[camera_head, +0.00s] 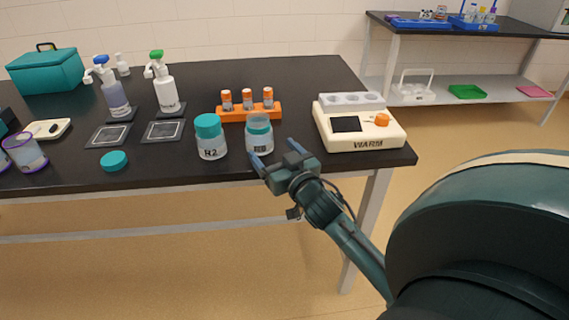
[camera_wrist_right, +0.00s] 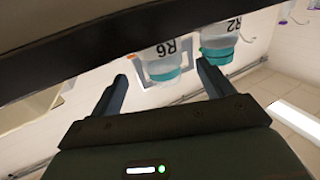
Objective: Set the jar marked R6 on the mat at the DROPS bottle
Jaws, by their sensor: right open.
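The jar marked R6 (camera_wrist_right: 165,52) shows upside down in the right wrist view. In the head view this jar (camera_head: 259,136) stands upright near the table's front edge, with a paler top than its neighbour. My right gripper (camera_head: 275,153) is open at the jar's front right. In the wrist view its fingers (camera_wrist_right: 162,72) lie on either side of the jar's picture; contact cannot be told. Two dark square mats, left (camera_head: 108,136) and right (camera_head: 163,132), lie before a blue-topped bottle (camera_head: 115,97) and a green-topped bottle (camera_head: 168,94). I cannot read which is DROPS.
A teal-lidded jar marked R2 (camera_head: 210,143) stands close left of R6. An orange rack (camera_head: 235,114) with capped vials is behind. A WARM device (camera_head: 358,138) stands right. A loose teal lid (camera_head: 113,161) and a purple-rimmed cup (camera_head: 26,157) lie left.

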